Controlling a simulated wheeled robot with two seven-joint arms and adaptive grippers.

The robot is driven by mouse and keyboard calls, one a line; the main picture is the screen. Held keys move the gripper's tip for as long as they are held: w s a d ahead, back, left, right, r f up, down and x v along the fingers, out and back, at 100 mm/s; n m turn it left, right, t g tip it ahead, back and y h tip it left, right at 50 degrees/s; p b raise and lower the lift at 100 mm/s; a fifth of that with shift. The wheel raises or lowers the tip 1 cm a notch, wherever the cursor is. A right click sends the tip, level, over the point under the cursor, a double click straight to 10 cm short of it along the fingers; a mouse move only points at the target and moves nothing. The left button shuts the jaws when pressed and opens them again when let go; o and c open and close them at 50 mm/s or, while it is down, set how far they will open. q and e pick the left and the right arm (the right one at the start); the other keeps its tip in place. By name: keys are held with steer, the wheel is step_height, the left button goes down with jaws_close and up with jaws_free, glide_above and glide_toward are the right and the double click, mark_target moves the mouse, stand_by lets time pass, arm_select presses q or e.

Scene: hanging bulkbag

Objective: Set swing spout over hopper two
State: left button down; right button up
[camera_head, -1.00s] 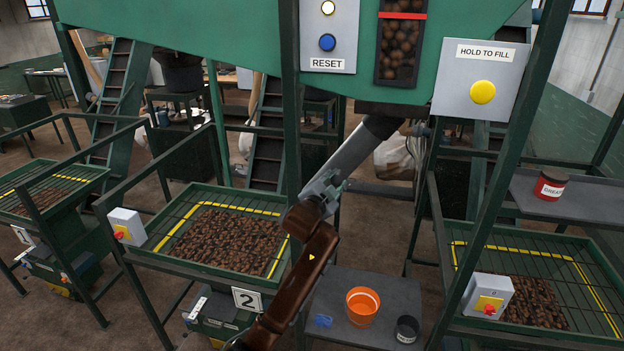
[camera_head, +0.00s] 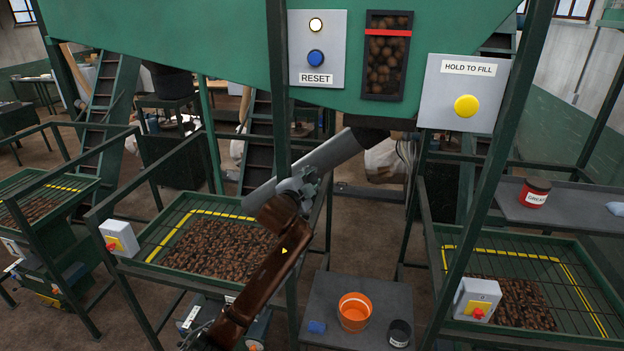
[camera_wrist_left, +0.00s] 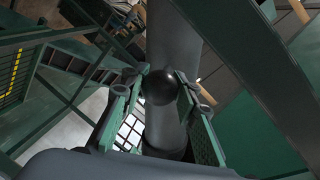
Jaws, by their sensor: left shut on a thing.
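The swing spout (camera_head: 325,160) is a grey tube that slopes down to the left from under the green bin (camera_head: 190,40). Its lower end shows above the right part of hopper two (camera_head: 150,245) in the head view; the height gap is hard to judge. Hopper two is a green grated tray of brown pieces with a yellow line. My left gripper (camera_head: 303,187) is at the spout's lower part. In the left wrist view the fingers close around a round black knob (camera_wrist_left: 158,87) on the spout (camera_wrist_left: 172,30). My right gripper is out of view.
A green post (camera_head: 279,110) stands close by the spout. A shelf with an orange bucket (camera_head: 354,312) and a dark cup (camera_head: 399,333) is below right. Another grated hopper (camera_head: 590,290) is at the right. A HOLD TO FILL button (camera_head: 466,106) is above right.

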arm_select(q)
steer(key=c, duration=2)
jaws_free()
steer(key=shift+a+r, duration=0.1)
steer(key=shift+r, duration=0.3)
steer(key=o, duration=0.4)
steer(key=shift+o, duration=0.4)
steer(key=shift+f, duration=0.1)
steer(key=shift+f, duration=0.1)
steer(key=v, duration=1.2)
